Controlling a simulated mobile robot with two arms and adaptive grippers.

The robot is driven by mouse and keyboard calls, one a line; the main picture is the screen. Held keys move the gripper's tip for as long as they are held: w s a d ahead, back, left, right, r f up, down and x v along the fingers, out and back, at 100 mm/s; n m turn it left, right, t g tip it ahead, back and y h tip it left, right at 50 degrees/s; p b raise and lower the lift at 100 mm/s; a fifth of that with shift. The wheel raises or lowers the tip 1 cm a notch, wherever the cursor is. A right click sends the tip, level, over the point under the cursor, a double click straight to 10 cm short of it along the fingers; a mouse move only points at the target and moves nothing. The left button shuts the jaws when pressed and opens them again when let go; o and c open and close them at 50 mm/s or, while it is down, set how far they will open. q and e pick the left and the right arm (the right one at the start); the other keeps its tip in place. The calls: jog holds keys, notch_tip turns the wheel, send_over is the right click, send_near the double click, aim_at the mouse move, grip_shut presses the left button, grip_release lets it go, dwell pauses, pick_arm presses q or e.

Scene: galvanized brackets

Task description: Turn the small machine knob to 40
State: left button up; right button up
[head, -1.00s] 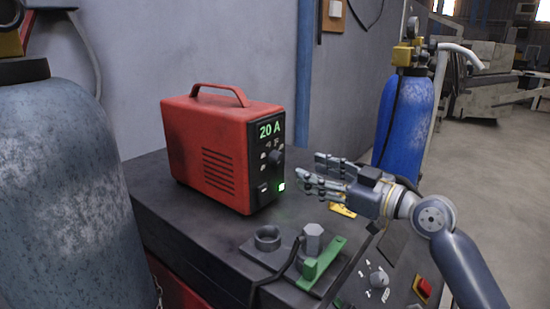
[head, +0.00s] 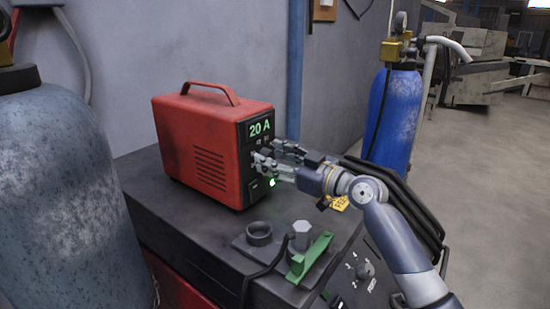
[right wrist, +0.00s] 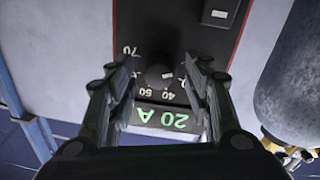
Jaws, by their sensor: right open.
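The red machine (head: 205,150) stands on the dark cabinet top, its black front panel facing right. Its display (head: 261,129) reads 20 A. In the right wrist view, which is upside down, the small dark round knob (right wrist: 158,76) sits among printed numbers; 70, 50 and 40 are legible. My right gripper (head: 274,155) is open at the panel. In the wrist view its fingers (right wrist: 161,68) stand on either side of the knob, with gaps visible. In the head view the gripper hides the knob. My left gripper is not in view.
A green switch lamp (head: 272,183) glows low on the panel. A cup-like fitting (head: 259,234), a hex bolt (head: 301,232) and a green bracket (head: 311,258) are in front. A second knob (head: 365,269) is on the cabinet. Gas cylinders stand left (head: 55,190) and right (head: 392,115).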

jog(key=c, duration=0.9)
jog(key=shift+c, duration=0.9)
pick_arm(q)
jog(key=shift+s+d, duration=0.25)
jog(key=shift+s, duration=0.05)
